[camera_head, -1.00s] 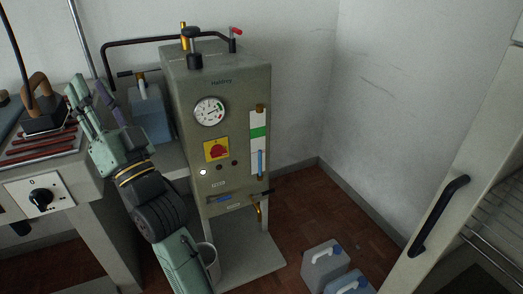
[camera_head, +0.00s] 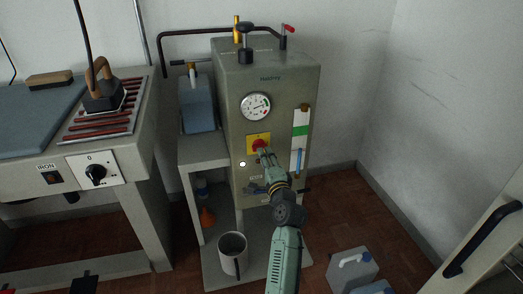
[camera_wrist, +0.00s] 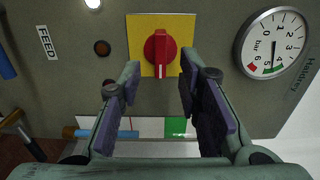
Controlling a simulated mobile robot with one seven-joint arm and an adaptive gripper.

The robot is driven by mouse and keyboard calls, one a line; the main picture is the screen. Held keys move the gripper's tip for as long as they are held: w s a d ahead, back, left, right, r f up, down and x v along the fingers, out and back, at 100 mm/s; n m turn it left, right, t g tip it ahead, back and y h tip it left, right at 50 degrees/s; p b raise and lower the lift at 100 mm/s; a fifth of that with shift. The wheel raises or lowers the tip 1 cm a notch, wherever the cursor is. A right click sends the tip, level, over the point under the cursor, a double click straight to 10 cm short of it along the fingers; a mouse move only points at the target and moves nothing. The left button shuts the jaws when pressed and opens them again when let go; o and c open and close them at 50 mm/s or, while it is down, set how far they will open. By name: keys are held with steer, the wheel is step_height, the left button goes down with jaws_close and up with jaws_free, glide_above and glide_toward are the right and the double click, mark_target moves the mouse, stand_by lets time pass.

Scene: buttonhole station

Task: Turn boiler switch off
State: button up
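The boiler (camera_head: 275,85) is a grey-green cabinet in the middle of the head view. Its switch is a red rotary knob on a yellow square plate (camera_wrist: 135,28), below the pressure gauge. In the wrist view the red knob (camera_wrist: 160,53) lies between and just beyond my fingertips, with its grip ridge running up and down the picture. My gripper (camera_wrist: 158,80) is open, with one finger on each side of the knob and nothing visibly held. In the head view my gripper (camera_head: 262,150) is at the plate and covers part of the knob.
A gauge (camera_head: 256,107) and a sight tube (camera_head: 299,138) are on the panel. A white lamp (camera_head: 242,164) glows near the switch. The ironing table (camera_head: 120,165) with an iron stands left.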

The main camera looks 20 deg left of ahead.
steer(key=x, duration=0.4)
steer(key=shift+w+a, duration=0.25)
steer(key=shift+w, duration=0.05)
jaws_close()
stand_by(0.3)
